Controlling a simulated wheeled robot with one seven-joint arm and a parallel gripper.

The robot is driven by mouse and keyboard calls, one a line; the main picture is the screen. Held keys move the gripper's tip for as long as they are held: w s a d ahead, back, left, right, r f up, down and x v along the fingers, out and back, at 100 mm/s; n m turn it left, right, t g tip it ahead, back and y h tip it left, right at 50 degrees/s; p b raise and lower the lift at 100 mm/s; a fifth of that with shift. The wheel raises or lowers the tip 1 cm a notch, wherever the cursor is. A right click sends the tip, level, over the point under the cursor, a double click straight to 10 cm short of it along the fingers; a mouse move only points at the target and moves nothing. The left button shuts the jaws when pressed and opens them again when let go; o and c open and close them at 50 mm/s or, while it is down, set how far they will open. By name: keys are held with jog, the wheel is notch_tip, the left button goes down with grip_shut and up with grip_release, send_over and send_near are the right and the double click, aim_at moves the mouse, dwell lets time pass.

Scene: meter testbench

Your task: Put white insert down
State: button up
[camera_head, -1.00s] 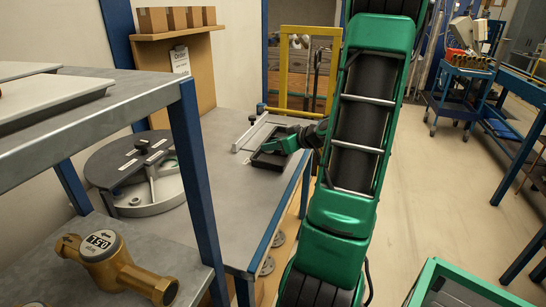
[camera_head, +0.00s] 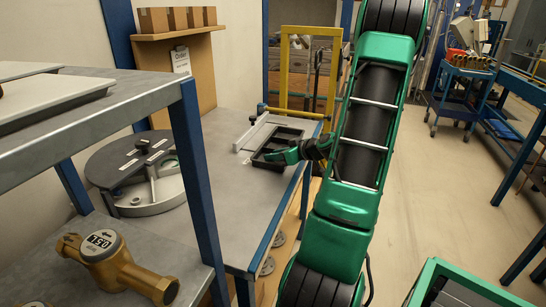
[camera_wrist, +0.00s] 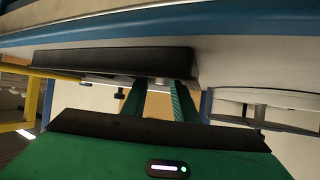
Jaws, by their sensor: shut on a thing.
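My gripper (camera_head: 272,156) is low over the back of the grey bench, at the near side of a black open tray (camera_head: 290,136). In the wrist view, its two green fingers (camera_wrist: 160,92) reach up to a thin pale piece, the white insert (camera_wrist: 108,79), seen nearly edge-on. The gripper is shut on it, though the grip itself is mostly hidden. The dark wall of the tray (camera_wrist: 115,60) lies just beyond the fingertips. In the head view I cannot make out the insert apart from the tray and gripper.
A white rail (camera_head: 252,134) lies left of the tray. A round fixture with a dark top (camera_head: 115,165) stands on the bench to the left. A yellow frame (camera_head: 284,75) rises behind. A brass meter (camera_head: 115,265) sits on the near shelf. Bare bench (camera_head: 215,205) lies between.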

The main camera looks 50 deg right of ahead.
jog(key=o, duration=0.8)
jog(key=shift+c, duration=0.2)
